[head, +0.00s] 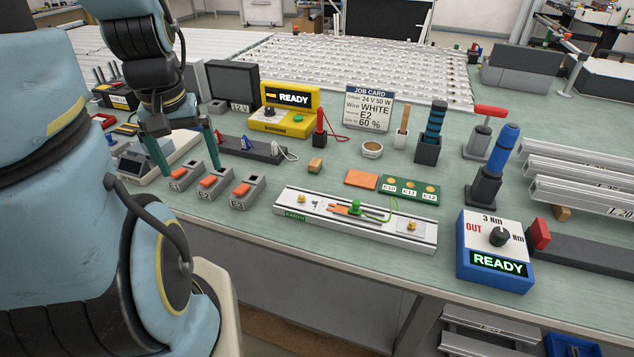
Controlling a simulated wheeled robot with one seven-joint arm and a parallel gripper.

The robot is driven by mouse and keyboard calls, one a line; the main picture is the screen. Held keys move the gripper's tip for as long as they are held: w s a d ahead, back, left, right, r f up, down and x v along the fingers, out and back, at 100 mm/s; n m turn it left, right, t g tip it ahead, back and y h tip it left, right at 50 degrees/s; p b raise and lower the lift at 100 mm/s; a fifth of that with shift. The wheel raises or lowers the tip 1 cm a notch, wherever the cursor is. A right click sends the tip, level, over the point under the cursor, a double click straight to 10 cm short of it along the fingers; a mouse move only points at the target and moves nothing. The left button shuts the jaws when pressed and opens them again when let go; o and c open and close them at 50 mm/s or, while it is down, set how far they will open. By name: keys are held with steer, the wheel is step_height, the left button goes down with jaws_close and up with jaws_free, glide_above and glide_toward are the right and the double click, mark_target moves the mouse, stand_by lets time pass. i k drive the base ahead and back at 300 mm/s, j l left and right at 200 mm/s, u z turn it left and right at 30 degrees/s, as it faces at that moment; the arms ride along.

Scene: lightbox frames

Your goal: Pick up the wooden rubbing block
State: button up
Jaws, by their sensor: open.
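A small wooden block (316,165), tan with an orange-brown tint, lies on the green bench top near the middle of the head view; it looks like the rubbing block. Nothing covers it. My gripper (191,172) is to its left, open and pointing down, with its two teal fingers apart. The fingers are over or beside the grey holders with orange levers, and no object shows held between them. Whether the fingertips touch the holders cannot be told.
Grey lever holders (214,186) stand below my gripper. A dark strip with a white cable (252,149) lies between gripper and block. An orange pad (361,179), a silver rail fixture (354,218) and a yellow READY unit (285,110) surround the block. Bare bench lies just around it.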

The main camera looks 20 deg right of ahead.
mark_target(315, 165)
steer(key=z, duration=0.9)
